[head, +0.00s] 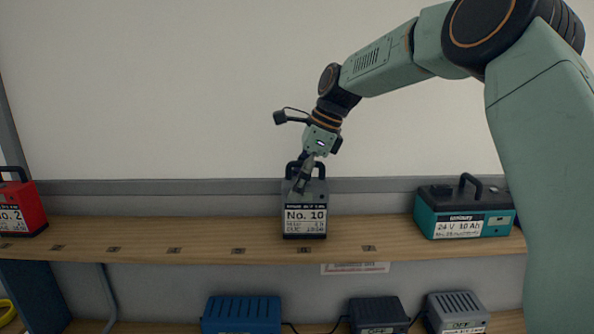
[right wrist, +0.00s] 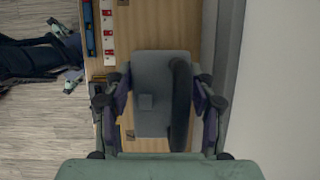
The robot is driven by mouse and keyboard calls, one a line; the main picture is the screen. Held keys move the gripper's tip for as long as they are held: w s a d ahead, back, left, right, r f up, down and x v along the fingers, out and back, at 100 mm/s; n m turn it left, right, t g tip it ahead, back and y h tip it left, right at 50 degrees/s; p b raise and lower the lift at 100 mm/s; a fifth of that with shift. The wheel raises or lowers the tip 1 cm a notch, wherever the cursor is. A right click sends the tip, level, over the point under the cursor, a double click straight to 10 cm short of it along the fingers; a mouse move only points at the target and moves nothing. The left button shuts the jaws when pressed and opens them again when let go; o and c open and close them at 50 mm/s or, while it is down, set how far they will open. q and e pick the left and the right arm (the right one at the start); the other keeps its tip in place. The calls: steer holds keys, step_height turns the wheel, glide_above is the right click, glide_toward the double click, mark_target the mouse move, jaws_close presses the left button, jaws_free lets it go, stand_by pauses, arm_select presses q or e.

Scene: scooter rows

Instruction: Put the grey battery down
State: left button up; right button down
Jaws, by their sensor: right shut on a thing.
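The grey battery (head: 305,219), labelled No. 10 and with a black handle on top, is upright at the wooden shelf (head: 180,235), near its middle. My right gripper (head: 303,178) comes down on it from above and is shut on it. In the right wrist view the grey battery (right wrist: 150,95) lies between the two fingers of my right gripper (right wrist: 160,105), with its dark handle along the right side. Its base looks level with the shelf top, but I cannot tell whether it touches.
A red battery (head: 22,207) labelled No. 2 stands at the shelf's left end. A teal battery (head: 465,212) stands to the right. The shelf between is clear. Below are a blue unit (head: 241,315), a black unit (head: 378,316) and a grey unit (head: 457,312).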

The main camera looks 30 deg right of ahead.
steer(key=shift+w+f, duration=0.1)
steer(key=shift+w, duration=0.4)
steer(key=c, duration=0.8)
jaws_free()
steer(key=shift+a+f, duration=0.1)
steer(key=shift+f, duration=0.1)
steer(key=shift+c, duration=0.2)
steer(key=o, duration=0.4)
steer(key=shift+s+a+r, duration=0.1)
steer(key=shift+s+r, duration=0.15)
steer(key=shift+s, duration=0.2)
steer(key=shift+d, duration=0.2)
steer(key=shift+w+r, duration=0.2)
steer(key=shift+r, duration=0.15)
steer(key=b+v, duration=0.1)
steer(key=v, duration=1)
